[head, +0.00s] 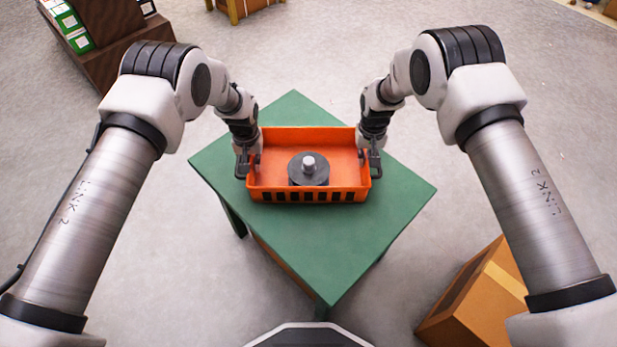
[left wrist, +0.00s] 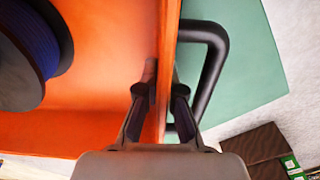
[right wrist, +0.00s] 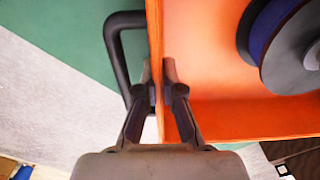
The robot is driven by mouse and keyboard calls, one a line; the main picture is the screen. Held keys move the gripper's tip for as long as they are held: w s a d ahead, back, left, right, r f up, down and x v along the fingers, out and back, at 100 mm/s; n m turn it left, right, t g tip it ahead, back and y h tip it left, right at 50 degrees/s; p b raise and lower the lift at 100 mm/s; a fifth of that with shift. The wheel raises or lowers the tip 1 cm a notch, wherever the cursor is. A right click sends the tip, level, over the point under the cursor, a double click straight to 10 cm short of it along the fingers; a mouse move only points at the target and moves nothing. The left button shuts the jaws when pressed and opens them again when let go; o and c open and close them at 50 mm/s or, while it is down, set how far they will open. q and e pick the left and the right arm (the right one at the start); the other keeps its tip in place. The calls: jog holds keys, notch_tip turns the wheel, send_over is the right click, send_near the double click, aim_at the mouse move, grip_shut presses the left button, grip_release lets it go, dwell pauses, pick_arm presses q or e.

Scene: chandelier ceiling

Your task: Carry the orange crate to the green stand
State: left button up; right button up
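The orange crate (head: 335,137) is over the middle of the green stand (head: 215,165), level and within its top. I cannot tell whether it rests on the top or hangs just above it. A dark spool (head: 309,178) with a light hub lies inside. My left gripper (head: 252,163) is shut on the crate's left wall, one finger inside and one outside, beside a black handle (left wrist: 212,75). My right gripper (head: 365,160) is shut on the right wall the same way, beside another handle (right wrist: 112,50). The wrist views also show the crate walls (left wrist: 167,40) (right wrist: 154,30).
A cardboard box (head: 480,300) stands on the floor at the lower right. A brown shelf (head: 105,50) with green and white boxes is at the upper left. A wooden-legged piece of furniture (head: 240,8) is at the top. The grey floor around the stand is otherwise clear.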

pick_arm(q)
jog(key=o, duration=0.3)
jog(key=shift+r, duration=0.15)
pick_arm(e)
jog(key=o, duration=0.3)
jog(key=shift+r, duration=0.15)
pick_arm(q)
jog(key=shift+o, duration=0.2)
pick_arm(e)
jog(key=shift+o, duration=0.2)
pick_arm(q)
notch_tip(320, 180, up, 12)
jog(key=shift+f, duration=0.1)
pick_arm(e)
jog(key=shift+r, duration=0.2)
notch_tip(320, 180, up, 12)
jog(key=shift+f, duration=0.2)
